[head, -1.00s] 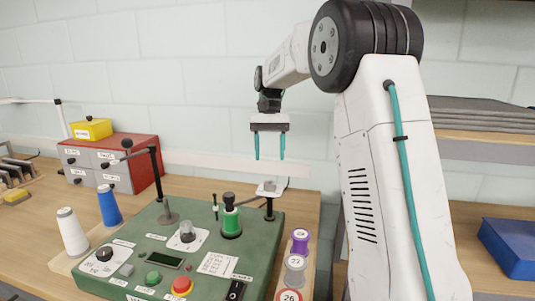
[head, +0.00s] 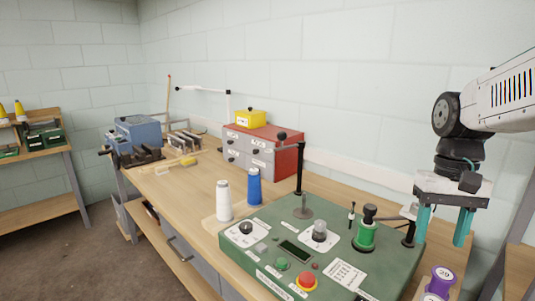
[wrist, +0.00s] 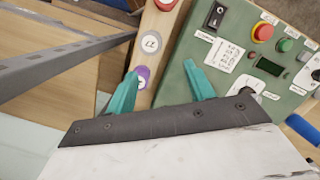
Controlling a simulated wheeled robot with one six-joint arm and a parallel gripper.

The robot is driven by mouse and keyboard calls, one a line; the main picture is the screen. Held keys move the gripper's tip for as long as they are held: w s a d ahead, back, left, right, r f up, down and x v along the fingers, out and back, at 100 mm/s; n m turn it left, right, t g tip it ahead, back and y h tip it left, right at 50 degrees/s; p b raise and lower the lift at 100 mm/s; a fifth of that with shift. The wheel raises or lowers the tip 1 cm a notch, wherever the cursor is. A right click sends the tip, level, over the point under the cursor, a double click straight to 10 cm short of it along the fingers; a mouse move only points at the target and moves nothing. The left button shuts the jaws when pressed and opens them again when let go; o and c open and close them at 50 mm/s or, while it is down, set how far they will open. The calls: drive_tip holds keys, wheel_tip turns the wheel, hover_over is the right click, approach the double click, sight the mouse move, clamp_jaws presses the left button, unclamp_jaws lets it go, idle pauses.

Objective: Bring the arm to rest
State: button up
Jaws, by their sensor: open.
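My gripper (head: 442,226) is at the right of the head view, above the right end of the green control panel (head: 262,224). Its two teal fingers point down, stand apart and hold nothing. In the wrist view my gripper (wrist: 163,90) is also open, with the panel (wrist: 234,55) and a purple spool (wrist: 143,73) beyond the fingers. My arm comes in from the right edge.
A purple spool (head: 440,282) is below the gripper. The wooden bench (head: 185,194) has clear room at left.

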drive_tip(key=s+a+n+t, duration=0.1)
drive_tip(key=s+a, duration=0.1)
drive_tip(key=s, duration=0.5)
drive_tip(key=s+a+f+n+t, duration=0.1)
drive_tip(key=s+a+t, duration=0.1)
drive_tip(key=s, duration=0.5)
drive_tip(key=shift+s+a+f+h, duration=0.25)
drive_tip(key=shift+a+f+h, duration=0.05)
drive_tip(key=shift+a, duration=0.2)
